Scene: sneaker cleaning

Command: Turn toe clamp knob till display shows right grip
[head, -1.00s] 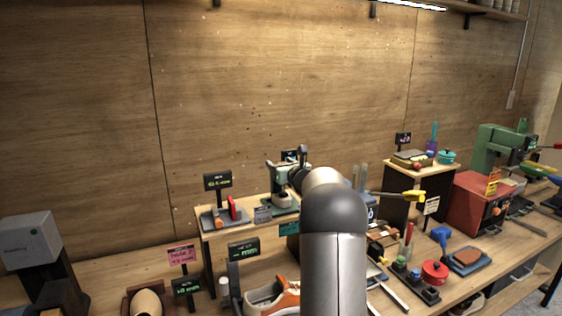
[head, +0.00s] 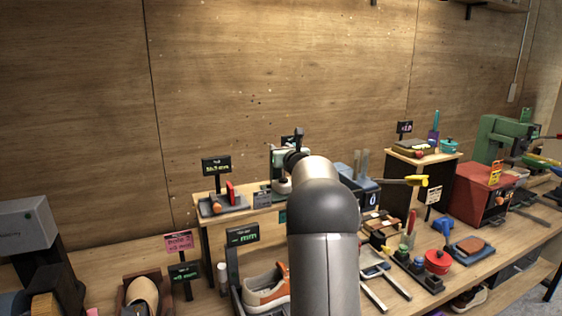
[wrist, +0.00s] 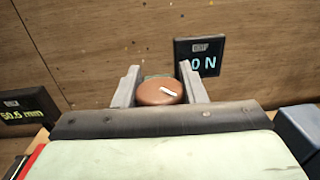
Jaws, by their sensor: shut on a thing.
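A round brown knob (wrist: 155,94) with a white pointer mark sits between the two grey fingers of my gripper (wrist: 159,68) in the wrist view. The fingers are shut on the knob's sides. The pointer slants down to the right. A dark display (wrist: 201,57) stands just behind and right of the knob and reads 0 N. In the head view, my arm reaches the pale green clamp device (head: 280,180) on the raised wooden shelf. The knob and fingertips cannot be made out there.
Left of the clamp, a display reading about 60.5 mm (head: 216,167) stands over a grey vise with a red part (head: 230,193). An orange shoe (head: 262,290) lies below on the bench. A blue-grey box (head: 350,174) stands close on the right. The wall behind is bare.

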